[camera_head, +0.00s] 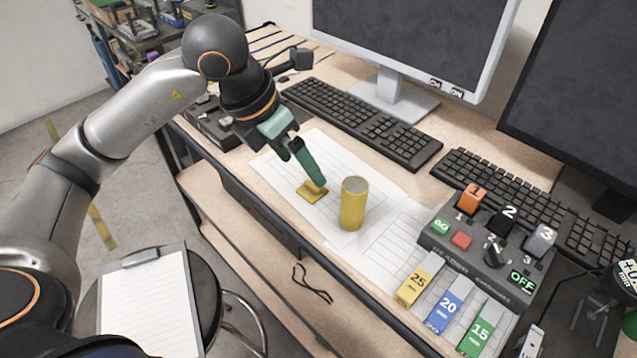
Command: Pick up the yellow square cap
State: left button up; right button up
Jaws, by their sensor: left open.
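The yellow square cap (309,194) is a small flat piece lying on white paper on the desk. My left gripper (313,179) is directly above it, pointing down, with its green fingers at the cap's upper side. The fingers are open, and they hide part of the cap. I cannot tell whether they touch it. A yellow cylinder (353,205) stands upright just right of the cap, apart from it. My right gripper is not in view.
A keyboard (360,122) and monitor stand (392,95) are behind the papers. A control box (480,250) with an orange lever and colored tags labelled 25, 20 and 15 is at the right. The desk's front edge runs close below the cap.

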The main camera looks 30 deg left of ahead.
aim_at(312, 185)
pick_arm(q)
jog(key=shift+n+y, duration=0.3)
jog(key=shift+y, duration=0.4)
jog(key=x, duration=0.4)
jog(key=w+a+x, duration=0.1)
jog(key=x, duration=0.2)
jog(key=a+x, duration=0.1)
jog(key=x, duration=0.3)
jog(key=shift+w+f+p, duration=0.15)
jog(key=shift+w+p, duration=0.2)
jog(key=shift+w, duration=0.15)
jog(key=shift+c, duration=0.3)
jog(key=c, duration=1.4)
